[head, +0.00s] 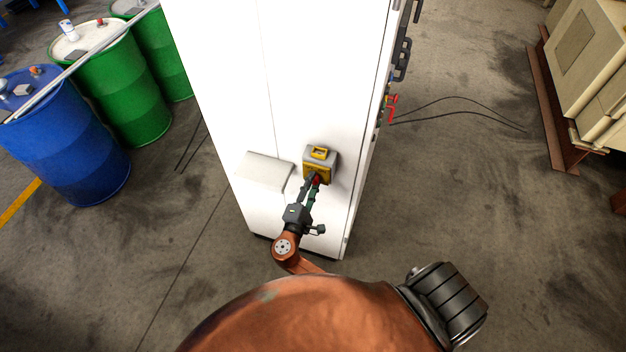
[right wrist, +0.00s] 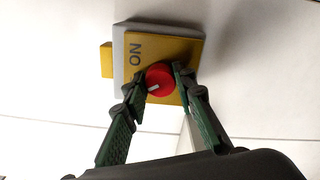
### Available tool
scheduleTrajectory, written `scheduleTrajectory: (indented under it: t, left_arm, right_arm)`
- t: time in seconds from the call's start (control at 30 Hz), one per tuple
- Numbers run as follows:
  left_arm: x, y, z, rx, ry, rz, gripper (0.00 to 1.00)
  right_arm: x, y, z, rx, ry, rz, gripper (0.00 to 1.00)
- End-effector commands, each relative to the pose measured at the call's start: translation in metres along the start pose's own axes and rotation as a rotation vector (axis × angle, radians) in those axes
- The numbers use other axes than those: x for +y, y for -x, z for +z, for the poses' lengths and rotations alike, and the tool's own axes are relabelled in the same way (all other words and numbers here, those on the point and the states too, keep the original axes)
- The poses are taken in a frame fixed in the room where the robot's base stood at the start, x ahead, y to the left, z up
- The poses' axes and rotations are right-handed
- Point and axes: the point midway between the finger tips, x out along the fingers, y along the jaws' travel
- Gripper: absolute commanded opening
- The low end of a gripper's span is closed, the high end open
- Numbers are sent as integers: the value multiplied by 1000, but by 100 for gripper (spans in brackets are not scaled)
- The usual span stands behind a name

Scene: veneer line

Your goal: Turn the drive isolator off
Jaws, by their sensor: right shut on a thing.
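The drive isolator (head: 320,157) is a grey box with a yellow front on the side of a white cabinet. In the right wrist view its yellow plate (right wrist: 188,52) carries the word ON, and a red knob (right wrist: 160,80) with a pale mark sits on it. My right gripper (head: 315,180) is at the front of the isolator with its fingers around the red knob. In the right wrist view the two green-padded fingers (right wrist: 161,84) stand on either side of the knob. The pale mark points toward the lower left of that picture. My left gripper is not in view.
The white cabinet (head: 230,60) fills the middle, with a pale sloped panel (head: 264,170) left of the isolator. Blue (head: 65,140) and green drums (head: 125,85) stand at the left. Cables lie on the floor at the right, near a beige machine (head: 590,60).

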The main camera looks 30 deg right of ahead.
Motion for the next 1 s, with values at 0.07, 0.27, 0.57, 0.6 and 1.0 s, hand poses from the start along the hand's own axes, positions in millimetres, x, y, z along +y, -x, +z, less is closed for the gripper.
scheduleTrajectory:
  t: [0.07, 0.27, 0.57, 0.6, 1.0]
  left_arm:
    - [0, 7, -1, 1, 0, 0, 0]
    - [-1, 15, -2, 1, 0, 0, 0]
    - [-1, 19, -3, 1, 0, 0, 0]
    - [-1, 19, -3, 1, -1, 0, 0]
    - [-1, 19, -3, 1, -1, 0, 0]
  right_arm:
    - [2, 1, 0, 4, 53, 0, 1]
    - [2, 1, -1, 4, 156, 0, 1]
    - [0, 1, -2, 4, 225, 0, 1]
    - [0, 1, -2, 4, 228, 0, 1]
    - [-1, 1, -2, 5, 233, 0, 26]
